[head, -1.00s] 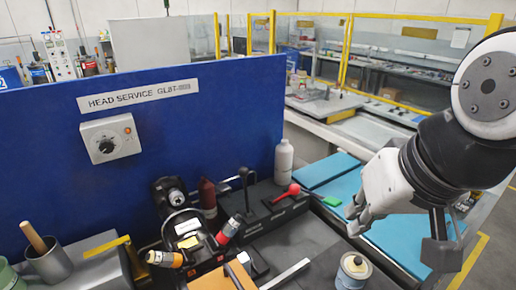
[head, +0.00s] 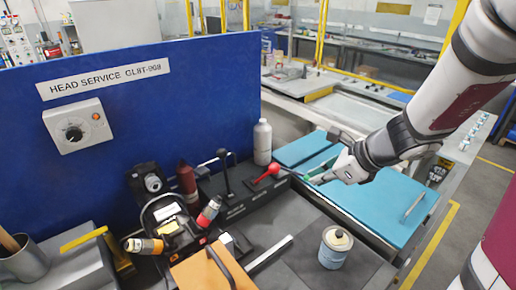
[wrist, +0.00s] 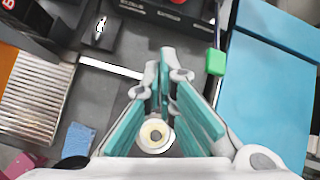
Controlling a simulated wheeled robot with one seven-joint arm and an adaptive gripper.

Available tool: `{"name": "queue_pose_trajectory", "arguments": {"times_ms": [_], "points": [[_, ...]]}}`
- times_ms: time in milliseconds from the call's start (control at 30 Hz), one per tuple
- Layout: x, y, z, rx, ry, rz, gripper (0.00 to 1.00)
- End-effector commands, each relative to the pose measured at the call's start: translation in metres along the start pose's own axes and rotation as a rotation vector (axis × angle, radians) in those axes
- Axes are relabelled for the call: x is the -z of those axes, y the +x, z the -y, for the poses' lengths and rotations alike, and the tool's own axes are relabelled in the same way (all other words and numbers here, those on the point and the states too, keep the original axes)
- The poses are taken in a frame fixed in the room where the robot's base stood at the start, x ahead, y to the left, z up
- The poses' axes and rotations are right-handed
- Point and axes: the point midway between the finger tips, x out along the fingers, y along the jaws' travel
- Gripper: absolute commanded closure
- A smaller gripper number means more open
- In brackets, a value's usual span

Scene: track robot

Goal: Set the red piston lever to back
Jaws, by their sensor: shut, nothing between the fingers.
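The red piston lever (head: 272,169) has a round red knob and a shaft slanting down to a black base (head: 250,198) beside the blue panel. A red bit at the top edge of the wrist view (wrist: 177,2) appears to be its knob. My gripper (head: 316,180) is to the right of the knob, apart from it, above the edge of the blue mats. In the wrist view my gripper (wrist: 163,70) has its teal-padded fingers together, with nothing between them.
A black lever (head: 225,170) stands left of the red one, with a white bottle (head: 262,142) behind. A green block (wrist: 215,62) lies near my fingers. A can (head: 335,247) stands in front. Blue mats (head: 385,205) lie to the right.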

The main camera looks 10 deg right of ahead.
Motion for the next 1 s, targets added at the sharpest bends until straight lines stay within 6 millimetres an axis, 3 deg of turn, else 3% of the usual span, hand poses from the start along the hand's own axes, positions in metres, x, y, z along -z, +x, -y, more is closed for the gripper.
{"name": "queue_pose_trajectory", "arguments": {"times_ms": [167,567,767,1000], "points": [[0.011,0.006,0.01,0.022,0.103,-0.007,1.0],[0.011,0.009,0.01,0.022,0.106,-0.007,1.0],[0.011,0.034,0.011,0.019,0.105,-0.009,1.0],[0.012,0.081,0.011,0.018,0.104,-0.008,1.0]]}}
